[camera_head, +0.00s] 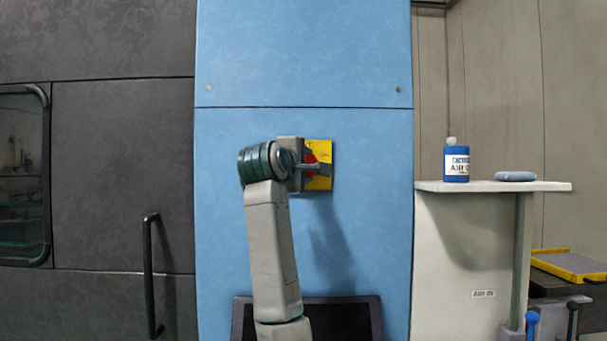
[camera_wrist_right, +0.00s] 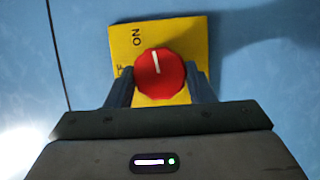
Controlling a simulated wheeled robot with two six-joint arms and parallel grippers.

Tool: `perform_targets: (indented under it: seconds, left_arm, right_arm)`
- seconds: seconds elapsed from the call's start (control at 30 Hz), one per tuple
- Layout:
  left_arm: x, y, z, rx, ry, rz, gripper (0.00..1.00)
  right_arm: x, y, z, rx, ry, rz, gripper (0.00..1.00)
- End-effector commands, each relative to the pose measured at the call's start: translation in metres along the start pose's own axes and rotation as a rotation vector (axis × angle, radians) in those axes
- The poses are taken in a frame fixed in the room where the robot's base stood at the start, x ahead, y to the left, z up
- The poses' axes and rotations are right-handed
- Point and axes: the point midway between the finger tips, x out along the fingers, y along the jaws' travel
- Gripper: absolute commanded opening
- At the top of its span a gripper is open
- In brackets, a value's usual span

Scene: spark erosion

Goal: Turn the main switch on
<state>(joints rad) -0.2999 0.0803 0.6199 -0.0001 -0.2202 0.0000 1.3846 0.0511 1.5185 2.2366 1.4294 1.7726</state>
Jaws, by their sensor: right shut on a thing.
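The main switch is a red round knob (camera_wrist_right: 160,73) with a white line on a yellow plate (camera_wrist_right: 195,35). In the right wrist view, the word ON is printed sideways on the plate's upper left. The knob's white line points roughly to the top of that view. The plate also shows on the blue panel in the head view (camera_head: 320,183), mostly behind my right gripper (camera_head: 318,168). In the right wrist view, my right gripper (camera_wrist_right: 160,85) has one finger on each side of the knob and is shut on it. My left gripper is not in view.
The blue panel (camera_head: 370,140) is flat around the switch. A dark screen (camera_head: 345,318) sits below it. A dark door with a vertical handle (camera_head: 149,275) is left. On the right, a shelf (camera_head: 445,187) holds a blue bottle (camera_head: 456,165) and a blue cloth-like item (camera_head: 515,176).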

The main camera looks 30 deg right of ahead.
Motion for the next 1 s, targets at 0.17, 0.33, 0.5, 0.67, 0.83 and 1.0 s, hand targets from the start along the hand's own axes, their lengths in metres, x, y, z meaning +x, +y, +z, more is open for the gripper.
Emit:
perform_targets:
  seconds: [0.17,0.33,0.5,0.67,0.83,1.0]
  left_arm:
    - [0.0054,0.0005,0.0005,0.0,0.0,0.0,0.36]
    - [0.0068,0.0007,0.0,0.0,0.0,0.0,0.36]
    - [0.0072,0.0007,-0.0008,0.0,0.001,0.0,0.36]
    - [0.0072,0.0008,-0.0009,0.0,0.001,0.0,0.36]
    - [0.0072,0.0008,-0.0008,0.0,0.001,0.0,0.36]
    - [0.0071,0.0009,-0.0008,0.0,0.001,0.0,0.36]
  right_arm:
    - [0.0003,-0.0043,-0.0008,0.079,-0.001,-0.043,0.26]
    - [0.0005,-0.0042,-0.0008,0.126,-0.002,-0.063,0.26]
    - [0.0008,-0.0046,-0.001,0.145,-0.003,-0.072,0.26]
    - [0.0008,-0.0048,-0.001,0.149,-0.003,-0.074,0.26]
    - [0.0008,-0.0051,-0.0011,0.148,-0.003,-0.074,0.26]
    - [0.0007,-0.0043,-0.001,0.148,-0.002,-0.072,0.7]
